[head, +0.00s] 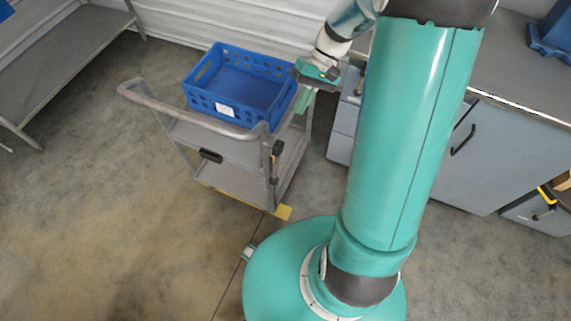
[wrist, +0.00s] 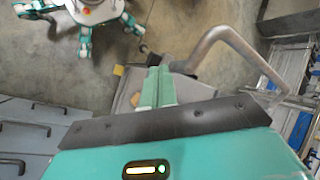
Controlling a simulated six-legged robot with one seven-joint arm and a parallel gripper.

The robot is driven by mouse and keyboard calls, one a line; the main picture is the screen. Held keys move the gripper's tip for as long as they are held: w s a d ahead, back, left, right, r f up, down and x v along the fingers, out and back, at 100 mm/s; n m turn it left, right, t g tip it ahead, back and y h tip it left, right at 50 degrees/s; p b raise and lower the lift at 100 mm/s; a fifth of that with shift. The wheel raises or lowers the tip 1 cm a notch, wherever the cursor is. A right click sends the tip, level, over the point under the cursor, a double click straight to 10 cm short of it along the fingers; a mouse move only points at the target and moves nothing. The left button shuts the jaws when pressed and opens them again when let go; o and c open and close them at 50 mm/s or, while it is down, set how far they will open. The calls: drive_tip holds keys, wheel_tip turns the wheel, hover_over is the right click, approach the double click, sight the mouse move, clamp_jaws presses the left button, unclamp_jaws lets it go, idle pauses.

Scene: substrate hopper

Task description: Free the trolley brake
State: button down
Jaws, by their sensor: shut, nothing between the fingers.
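The grey trolley (head: 240,153) stands on the floor left of my column, with a curved push handle (head: 185,117) at its near side. A black lever-like part (head: 277,149) sits on its near right post, and a dark grip-shaped part (head: 210,156) shows at its near face. I cannot tell for sure which is the brake. My gripper (head: 302,104) is at the trolley's right side, beside the blue crate, pointing down. In the wrist view its green fingers (wrist: 157,82) are together and empty over the trolley, near the push handle (wrist: 232,38). A small black part (wrist: 143,50) shows beyond the fingertips.
A blue crate (head: 225,109) with a white label rests on the trolley's top. Grey cabinets with a worktop (head: 420,140) stand at right, close to my arm. A grey bench (head: 70,65) stands at far left.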

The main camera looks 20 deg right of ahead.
sight(276, 166)
drive_tip(key=d+f+m+t+y, duration=0.1)
drive_tip(key=f+y, duration=0.3)
drive_tip(key=f, duration=0.6)
drive_tip(key=s+d+f+m+t+y, duration=0.1)
drive_tip(key=d+f+t+y, duration=0.3)
drive_tip(key=f, duration=0.7)
drive_tip(key=s+d+f+m+t+y, duration=0.1)
drive_tip(key=f+y, duration=0.4)
drive_tip(key=f, duration=0.5)
drive_tip(key=shift+s+d+f+m+t, duration=0.15)
drive_tip(key=shift+d+m+t, duration=0.65)
drive_tip(key=shift+m, duration=0.2)
drive_tip(key=s+r+x, duration=0.1)
drive_tip(key=s+x, duration=0.2)
drive_tip(key=x, duration=0.9)
drive_tip(key=shift+w+a, duration=0.2)
drive_tip(key=shift+a, duration=0.45)
drive_tip(key=shift+r, duration=0.15)
